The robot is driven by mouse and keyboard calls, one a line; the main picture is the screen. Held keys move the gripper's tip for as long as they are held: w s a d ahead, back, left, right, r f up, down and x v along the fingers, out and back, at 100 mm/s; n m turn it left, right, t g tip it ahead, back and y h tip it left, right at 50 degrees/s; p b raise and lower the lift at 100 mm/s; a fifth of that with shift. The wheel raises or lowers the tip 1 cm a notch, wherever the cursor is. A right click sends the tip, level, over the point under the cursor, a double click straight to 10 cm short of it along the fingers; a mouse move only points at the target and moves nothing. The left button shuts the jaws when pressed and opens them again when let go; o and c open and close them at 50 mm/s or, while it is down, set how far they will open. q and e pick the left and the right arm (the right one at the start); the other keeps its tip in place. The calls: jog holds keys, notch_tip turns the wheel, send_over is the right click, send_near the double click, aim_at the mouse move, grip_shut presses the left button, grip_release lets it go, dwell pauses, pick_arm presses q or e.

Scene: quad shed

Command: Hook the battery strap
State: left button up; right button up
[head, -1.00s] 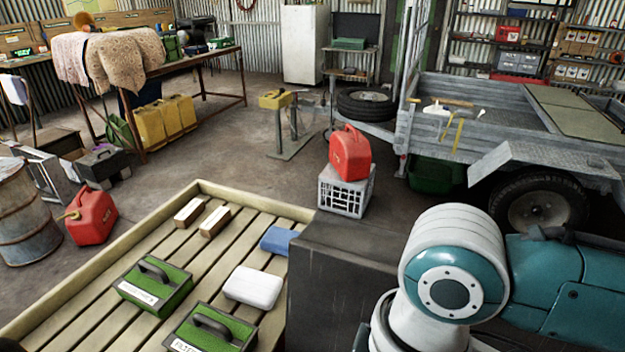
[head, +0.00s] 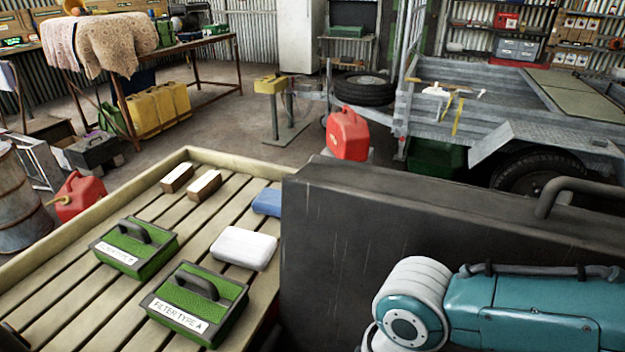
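No battery and no hooked strap can be made out in the head view. A narrow yellow strip (head: 457,115) hangs over the near side of the grey trailer (head: 470,106); I cannot tell whether it is a strap for a battery. A large dark grey box-like body (head: 400,215) with a tubular handle (head: 575,190) fills the right foreground and hides what lies behind it. My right arm's teal and white links cross the lower right in front of it. Neither of my grippers is in view.
A red jerrycan (head: 347,135) stands behind. Open concrete floor lies beyond.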

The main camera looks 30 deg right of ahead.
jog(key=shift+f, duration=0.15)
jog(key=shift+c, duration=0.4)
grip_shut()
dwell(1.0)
